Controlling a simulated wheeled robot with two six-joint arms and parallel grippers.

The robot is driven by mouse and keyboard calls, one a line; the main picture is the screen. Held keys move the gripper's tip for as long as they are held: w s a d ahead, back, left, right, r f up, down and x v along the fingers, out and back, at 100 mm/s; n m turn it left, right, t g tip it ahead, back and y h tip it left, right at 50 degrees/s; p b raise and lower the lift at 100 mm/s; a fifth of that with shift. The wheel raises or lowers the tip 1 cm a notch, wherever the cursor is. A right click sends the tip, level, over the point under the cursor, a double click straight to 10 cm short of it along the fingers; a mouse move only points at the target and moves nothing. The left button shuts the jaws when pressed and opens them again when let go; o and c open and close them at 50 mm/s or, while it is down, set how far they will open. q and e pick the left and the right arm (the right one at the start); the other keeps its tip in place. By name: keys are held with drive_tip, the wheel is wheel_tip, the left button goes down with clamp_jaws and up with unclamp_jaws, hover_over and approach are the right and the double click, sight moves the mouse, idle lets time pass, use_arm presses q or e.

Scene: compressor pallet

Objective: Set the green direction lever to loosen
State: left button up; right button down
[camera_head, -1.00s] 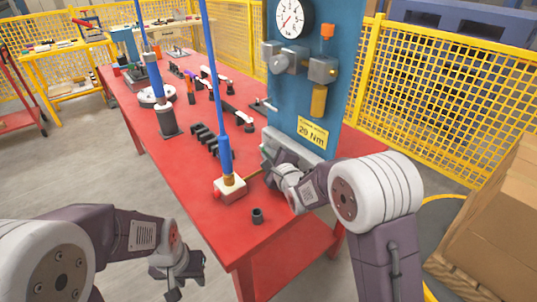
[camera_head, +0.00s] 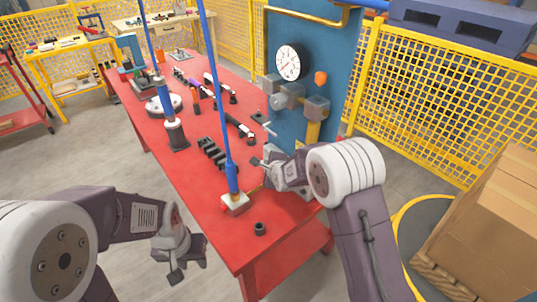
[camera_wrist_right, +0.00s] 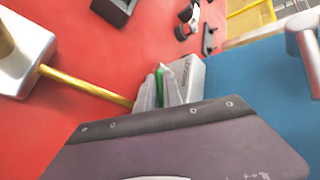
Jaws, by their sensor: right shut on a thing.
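The green direction lever (camera_wrist_right: 159,84) shows as a thin green strip between the fingers of my right gripper (camera_wrist_right: 160,92) in the right wrist view. The fingers are shut on it. Beside them is a pale grey block (camera_wrist_right: 190,73) with dark lettering too small to read. Most of the lever is hidden by the fingers, so its setting cannot be told. In the head view, my right gripper (camera_head: 266,163) is at the foot of the blue panel, and the lever is hidden there. My left gripper (camera_head: 184,262) is open and empty, left of the red table's near end.
A white block with a blue tool (camera_head: 235,203) stands on the red table (camera_head: 205,175); a brass rod (camera_wrist_right: 85,86) runs from it towards the grey block. A dark socket (camera_head: 260,229) stands near the table's front edge. The blue panel (camera_head: 318,40) carries a gauge (camera_head: 288,62).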

drive_tip(key=shift+a+r+g+h+p, duration=0.1)
drive_tip(key=shift+r+g+h+p, duration=0.55)
drive_tip(key=shift+p, duration=2.2)
drive_tip(key=shift+w+f+g+p, duration=0.1)
drive_tip(key=shift+f+g+p, duration=0.2)
drive_tip(key=shift+p, duration=0.35)
drive_tip(key=shift+f, duration=0.1)
drive_tip(key=c, duration=1.8)
unclamp_jaws()
drive_tip(key=shift+o, duration=0.2)
drive_tip(key=v, duration=0.9)
